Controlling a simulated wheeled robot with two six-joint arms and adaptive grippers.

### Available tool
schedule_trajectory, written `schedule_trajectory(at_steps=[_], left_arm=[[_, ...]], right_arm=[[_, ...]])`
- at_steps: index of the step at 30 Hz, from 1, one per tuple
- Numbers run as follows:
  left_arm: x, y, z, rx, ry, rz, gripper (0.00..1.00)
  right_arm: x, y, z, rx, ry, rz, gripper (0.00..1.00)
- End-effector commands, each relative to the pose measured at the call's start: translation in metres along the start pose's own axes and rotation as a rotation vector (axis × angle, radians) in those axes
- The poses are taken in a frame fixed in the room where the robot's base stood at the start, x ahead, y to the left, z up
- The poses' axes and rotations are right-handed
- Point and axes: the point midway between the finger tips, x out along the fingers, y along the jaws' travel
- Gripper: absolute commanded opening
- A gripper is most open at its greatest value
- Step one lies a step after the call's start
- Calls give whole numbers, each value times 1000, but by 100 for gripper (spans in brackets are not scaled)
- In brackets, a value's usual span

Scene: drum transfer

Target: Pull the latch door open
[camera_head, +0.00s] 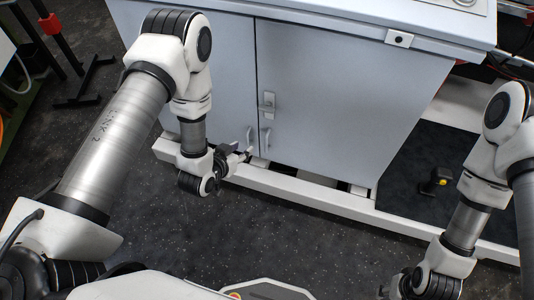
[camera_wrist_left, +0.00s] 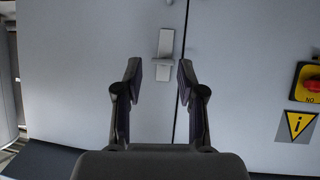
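The grey cabinet door (camera_head: 335,95) is closed, with a vertical seam to its left. A small metal latch (camera_head: 267,104) sits at that seam, and it also shows in the left wrist view (camera_wrist_left: 163,48). My left gripper (camera_head: 246,153) is low in front of the doors, below the latch in the head view. In the left wrist view its two fingers (camera_wrist_left: 159,76) are spread, nothing is between them, and the latch lies just beyond their tips. Whether they touch the door is unclear. My right gripper (camera_head: 396,286) is partly in view at the bottom right; its fingers are not clear.
A white frame rail (camera_head: 310,193) runs along the cabinet's foot. A red knob on a yellow box (camera_wrist_left: 309,84) and a yellow sign (camera_wrist_left: 296,124) are right in the wrist view. Floor in front is clear.

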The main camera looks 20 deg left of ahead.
Motion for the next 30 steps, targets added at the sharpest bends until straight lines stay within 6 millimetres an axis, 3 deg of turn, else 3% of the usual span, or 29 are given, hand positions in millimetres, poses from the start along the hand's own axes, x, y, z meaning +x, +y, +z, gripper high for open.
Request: schedule_trajectory(at_steps=[1, 8, 15, 18, 21, 26, 30], left_arm=[[34, -3, 21, 9, 78, 10, 39], [118, -12, 37, 49, 399, 52, 39], [187, -23, 90, 73, 535, 65, 39], [201, -26, 109, 73, 543, 62, 39], [205, -27, 115, 73, 545, 61, 39], [213, -26, 108, 75, 548, 61, 39], [236, -24, 96, 76, 548, 62, 39]], right_arm=[[48, 0, 0, 0, 0, 0, 40], [169, 1, 0, 0, -1, 0, 40], [286, 2, 0, 0, -1, 0, 40], [313, 2, 0, 0, -1, 0, 40], [322, 2, 0, 0, 0, 0, 40], [325, 2, 0, 1, 1, 0, 40], [339, 3, -1, 3, 2, 0, 40]])
